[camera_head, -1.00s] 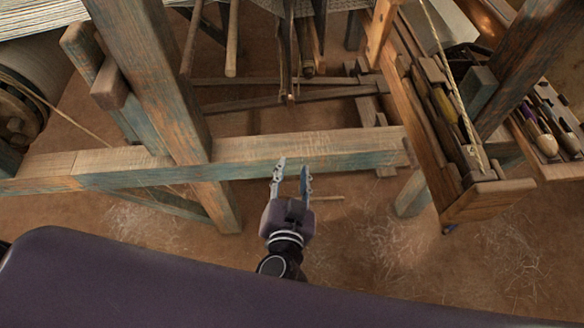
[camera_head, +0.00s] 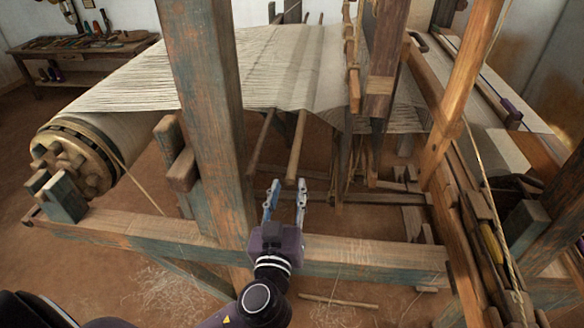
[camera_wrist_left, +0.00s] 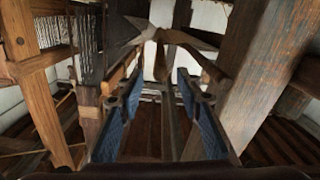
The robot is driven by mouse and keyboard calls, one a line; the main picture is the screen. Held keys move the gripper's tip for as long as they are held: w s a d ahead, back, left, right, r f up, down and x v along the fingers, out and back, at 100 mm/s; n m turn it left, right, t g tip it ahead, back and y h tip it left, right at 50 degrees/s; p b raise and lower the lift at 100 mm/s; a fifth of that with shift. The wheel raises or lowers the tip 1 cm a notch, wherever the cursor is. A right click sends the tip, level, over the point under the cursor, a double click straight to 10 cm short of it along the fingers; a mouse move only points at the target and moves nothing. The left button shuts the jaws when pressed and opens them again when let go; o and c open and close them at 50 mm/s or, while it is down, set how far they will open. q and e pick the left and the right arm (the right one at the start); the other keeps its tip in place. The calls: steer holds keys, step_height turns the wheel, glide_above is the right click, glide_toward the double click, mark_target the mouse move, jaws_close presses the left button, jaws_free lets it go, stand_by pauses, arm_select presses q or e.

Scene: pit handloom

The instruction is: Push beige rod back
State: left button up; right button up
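Two light wooden rods hang below the cloth in the head view: a beige rod (camera_head: 297,146) on the right and a browner one (camera_head: 261,140) to its left. My left gripper (camera_head: 287,186) is open, pointing up the picture, with the beige rod's lower end showing just above and between its fingertips. I cannot tell whether they touch. In the left wrist view, the open gripper (camera_wrist_left: 160,88) shows blue-padded fingers spread wide, with long wooden bars (camera_wrist_left: 168,125) visible between and beyond them. Nothing is clearly gripped. My right gripper is not in view.
A thick loom post (camera_head: 206,110) stands left of my gripper. A low horizontal beam (camera_head: 350,257) crosses behind my wrist. The warp cloth (camera_head: 280,65) spreads above. A loose stick (camera_head: 338,301) lies on the floor. A wooden trough (camera_head: 475,215) stands at right.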

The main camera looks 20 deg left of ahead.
mark_target(291, 173)
arm_select(q)
steer(key=p+x, duration=0.2)
steer(key=x, duration=0.4)
steer(key=shift+w+f, duration=0.1)
steer(key=shift+w, duration=0.1)
jaws_close()
steer(key=shift+a+f, duration=0.1)
